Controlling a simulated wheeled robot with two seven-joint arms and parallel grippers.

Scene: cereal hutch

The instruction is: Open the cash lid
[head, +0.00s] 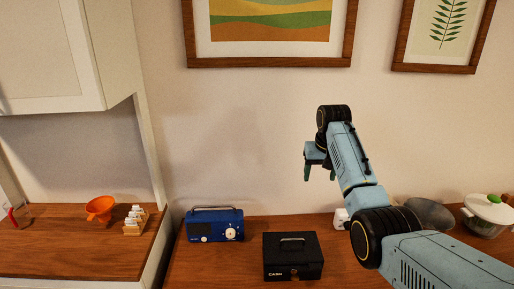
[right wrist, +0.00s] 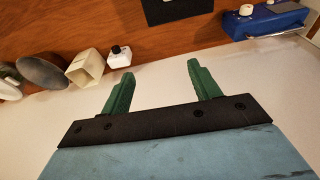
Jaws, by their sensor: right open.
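The black cash box (head: 292,262) stands on the wooden counter in the head view, with its lid down, a handle on top and "CASH" lettered on its front. In the right wrist view part of the box (right wrist: 178,8) shows at the top edge. My right gripper (head: 320,172) hangs in the air above and behind the box, a little to its right, touching nothing. Its two green fingers (right wrist: 158,88) are spread apart and empty in the right wrist view. My left gripper is in neither view.
A blue radio (head: 215,225) stands left of the box. A white bottle (right wrist: 120,57), a cream container (right wrist: 85,68) and a grey bowl (head: 430,212) are to the right, with a white lidded pot (head: 487,215). An orange funnel (head: 100,208) and a small rack (head: 135,220) sit on the left counter.

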